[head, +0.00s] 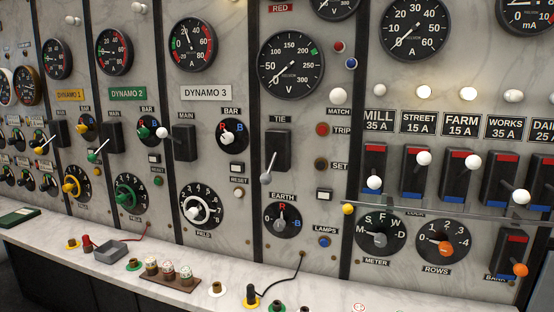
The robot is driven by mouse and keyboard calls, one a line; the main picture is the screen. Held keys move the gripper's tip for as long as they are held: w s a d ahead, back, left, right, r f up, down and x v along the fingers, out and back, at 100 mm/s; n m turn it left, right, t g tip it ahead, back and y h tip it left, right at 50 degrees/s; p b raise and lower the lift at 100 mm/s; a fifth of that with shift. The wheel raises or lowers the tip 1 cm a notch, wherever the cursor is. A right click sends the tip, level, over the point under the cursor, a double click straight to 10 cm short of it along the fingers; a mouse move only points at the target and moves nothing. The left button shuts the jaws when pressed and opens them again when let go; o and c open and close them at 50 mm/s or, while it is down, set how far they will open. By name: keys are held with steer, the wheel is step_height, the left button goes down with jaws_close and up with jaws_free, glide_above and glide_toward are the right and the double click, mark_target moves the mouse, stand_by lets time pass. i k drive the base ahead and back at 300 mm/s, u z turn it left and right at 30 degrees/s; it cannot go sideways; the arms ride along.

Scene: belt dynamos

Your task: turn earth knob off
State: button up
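The EARTH knob (281,223) is a small grey knob on a round black dial, low on the middle panel in the head view. The label EARTH stands above the dial. My gripper is not in view, and nothing covers the knob.
The TIE lever (268,167) juts out above the knob. The METER knob (380,239) is to the right and the DYNAMO 3 field wheel (199,209) to the left. A clear shelf (450,212) projects at right.

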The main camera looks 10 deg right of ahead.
mark_target(279, 225)
steer(key=k, duration=0.55)
steer(key=u, duration=0.75)
steer(key=i, duration=0.95)
steer(key=u, duration=0.55)
